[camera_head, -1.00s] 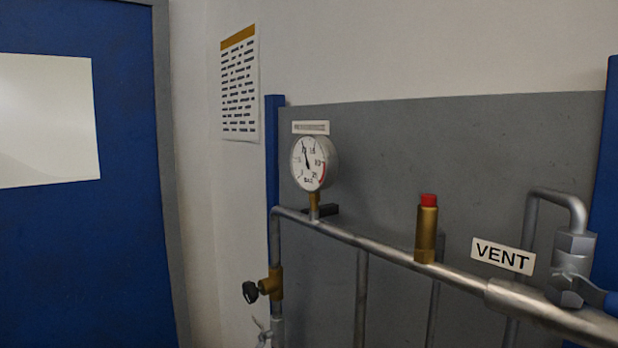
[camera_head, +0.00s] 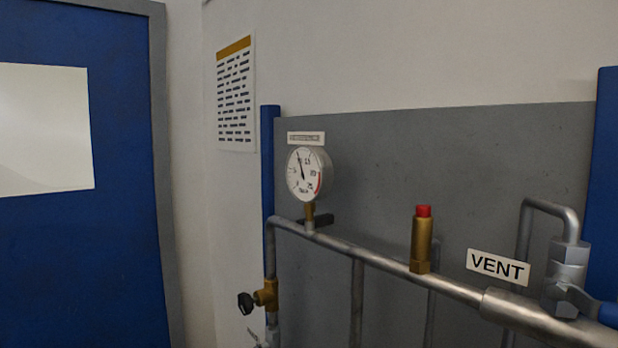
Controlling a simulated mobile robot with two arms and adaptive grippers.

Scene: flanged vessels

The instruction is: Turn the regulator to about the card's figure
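A round white pressure gauge (camera_head: 305,173) with a dark needle and a red arc stands on a brass stem above the pipe. Its needle points up and slightly left; the figures are too small to read surely. A small label plate (camera_head: 306,138) sits above it, its text unreadable. A brass fitting with a black knob (camera_head: 246,303), perhaps the regulator, is on the vertical pipe at lower left. A card with an orange header (camera_head: 235,93) hangs on the wall; its lines are unreadable. Neither of my grippers is in view.
A grey pipe (camera_head: 390,262) runs from the gauge down to the right, bearing a brass valve with a red cap (camera_head: 422,240). A VENT sign (camera_head: 497,267) and a blue-handled valve (camera_head: 606,314) are at right. A blue door (camera_head: 110,240) is at left.

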